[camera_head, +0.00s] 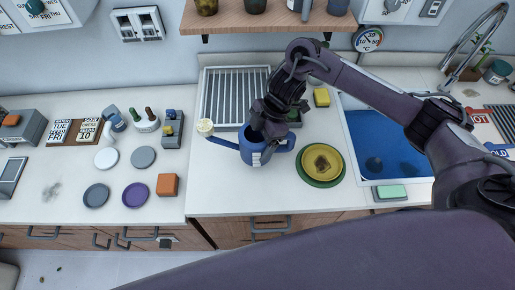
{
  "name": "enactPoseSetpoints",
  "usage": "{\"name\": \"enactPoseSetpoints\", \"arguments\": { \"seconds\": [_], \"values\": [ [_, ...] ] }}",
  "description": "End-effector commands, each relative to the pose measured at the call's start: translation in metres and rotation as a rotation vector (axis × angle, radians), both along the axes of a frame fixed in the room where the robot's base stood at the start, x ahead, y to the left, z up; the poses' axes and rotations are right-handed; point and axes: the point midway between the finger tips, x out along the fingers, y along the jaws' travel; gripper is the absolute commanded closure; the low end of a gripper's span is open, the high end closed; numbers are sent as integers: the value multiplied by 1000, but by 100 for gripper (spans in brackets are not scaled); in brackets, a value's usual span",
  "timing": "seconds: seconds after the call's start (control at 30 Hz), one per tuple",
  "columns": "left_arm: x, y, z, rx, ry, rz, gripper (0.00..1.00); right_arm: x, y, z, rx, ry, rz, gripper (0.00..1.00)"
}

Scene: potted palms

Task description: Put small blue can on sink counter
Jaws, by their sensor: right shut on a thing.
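The small blue can (252,150), a blue watering can, appears upright over the white sink counter (225,190). Its spout points left and ends in a pale head (205,126); its handle is on the right. My right gripper (265,118) comes down from above and is shut on the can near its top. The gripper covers part of the can's rim. I cannot tell whether the can's base touches the counter. My left gripper is out of view.
A green and yellow plate stack (338,176) sits just right of the can. A drying rack (212,95) is behind it, and a blue sink (375,125) is further right. A shelf (290,22) hangs above. The counter's front strip is clear.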

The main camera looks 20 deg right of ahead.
Motion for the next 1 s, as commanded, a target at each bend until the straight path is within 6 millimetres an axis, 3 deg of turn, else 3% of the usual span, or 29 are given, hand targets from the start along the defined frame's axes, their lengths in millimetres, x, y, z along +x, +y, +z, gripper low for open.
{"name": "enactPoseSetpoints", "arguments": {
  "seconds": [0.17, 0.43, 0.83, 0.87, 0.97, 1.0],
  "values": [
    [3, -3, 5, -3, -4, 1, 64, 1, 1, -11, 2, -2, -1, 50],
    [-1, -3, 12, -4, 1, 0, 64, 1, 1, -48, 2, -2, -1, 50],
    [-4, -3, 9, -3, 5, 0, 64, 1, 0, -55, 1, -3, 0, 50],
    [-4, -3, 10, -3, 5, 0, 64, 1, 0, -55, 0, -2, -1, 12],
    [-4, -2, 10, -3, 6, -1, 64, 1, 0, -54, 0, -2, -1, 0],
    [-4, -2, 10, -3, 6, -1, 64, 1, 0, -54, 0, -2, -1, 0]
  ]
}}
